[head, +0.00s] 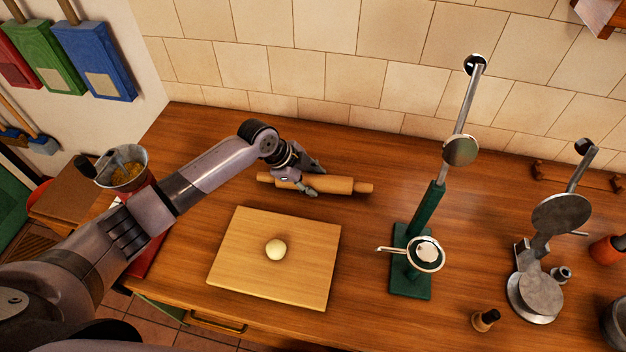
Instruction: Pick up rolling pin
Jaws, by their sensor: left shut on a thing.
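A wooden rolling pin (340,185) lies lengthwise on the wooden counter, near the tiled wall, in the head view. My left gripper (312,180) comes in from the left and is shut on the rolling pin, left of its middle. The gripper's fingers hide part of the pin. The pin looks to be at or very near the counter top; I cannot tell whether it touches. My right gripper is not in view.
A cutting board (235,270) with a pale dough ball (276,249) lies in front of the pin. A green-based press (410,265) and a metal press (540,290) stand to the right. The tiled wall (350,80) closes off the back.

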